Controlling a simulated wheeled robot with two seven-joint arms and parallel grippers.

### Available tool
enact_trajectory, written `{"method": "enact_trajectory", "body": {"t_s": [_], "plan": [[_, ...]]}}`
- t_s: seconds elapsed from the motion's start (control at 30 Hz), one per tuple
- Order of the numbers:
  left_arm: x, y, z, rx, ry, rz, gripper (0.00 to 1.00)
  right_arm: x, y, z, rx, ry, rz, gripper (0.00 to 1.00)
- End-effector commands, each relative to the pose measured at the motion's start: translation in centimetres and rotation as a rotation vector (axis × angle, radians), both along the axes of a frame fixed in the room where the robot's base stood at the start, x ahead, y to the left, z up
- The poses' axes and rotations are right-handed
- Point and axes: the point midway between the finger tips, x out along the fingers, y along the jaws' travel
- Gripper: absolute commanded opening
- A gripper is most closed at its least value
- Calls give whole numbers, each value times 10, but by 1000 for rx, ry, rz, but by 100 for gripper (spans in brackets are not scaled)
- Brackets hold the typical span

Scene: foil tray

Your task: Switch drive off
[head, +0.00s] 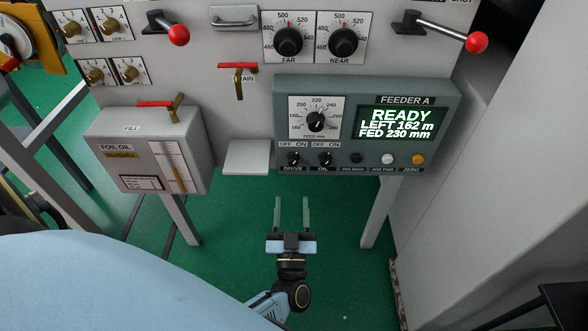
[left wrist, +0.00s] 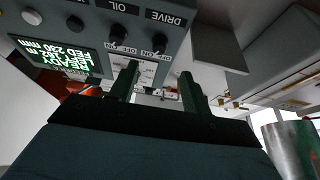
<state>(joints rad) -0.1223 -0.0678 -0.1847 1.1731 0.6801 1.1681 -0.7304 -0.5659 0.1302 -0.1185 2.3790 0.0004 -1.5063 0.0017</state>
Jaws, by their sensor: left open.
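The drive switch (head: 293,158) is a small black knob labelled DRIVE, with OFF and ON above it, at the lower left of the grey FEEDER A panel (head: 450,105). I cannot tell its setting for sure. In the left wrist view the drive switch (left wrist: 160,39) shows upside down, beyond the fingers. The similar oil switch (head: 326,158) is just to its right. My left gripper (head: 291,203) is open and empty, below and in front of the panel, fingers pointing toward it and apart from the switch. In the left wrist view its fingers (left wrist: 158,78) are spread. My right gripper is not in view.
The display (head: 400,122) reads READY, LEFT 162 m, FED 230 mm. A feed dial (head: 316,121) is above the switches, with several buttons to their right. A grey ledge (head: 247,158) and a foil oil box (head: 135,150) stand left. Green floor (head: 225,230) is open below.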

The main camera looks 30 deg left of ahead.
Motion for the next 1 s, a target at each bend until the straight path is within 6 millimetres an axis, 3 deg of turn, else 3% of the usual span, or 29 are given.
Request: {"method": "enact_trajectory", "body": {"t_s": [0.2,0.43,0.87,1.0], "plan": [[39,24,19,1,-5,-2,48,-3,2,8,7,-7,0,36],[67,41,32,1,-2,-1,48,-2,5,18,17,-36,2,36],[76,47,37,1,0,-2,48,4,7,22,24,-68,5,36],[76,47,37,1,0,-2,34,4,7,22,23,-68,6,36]]}}
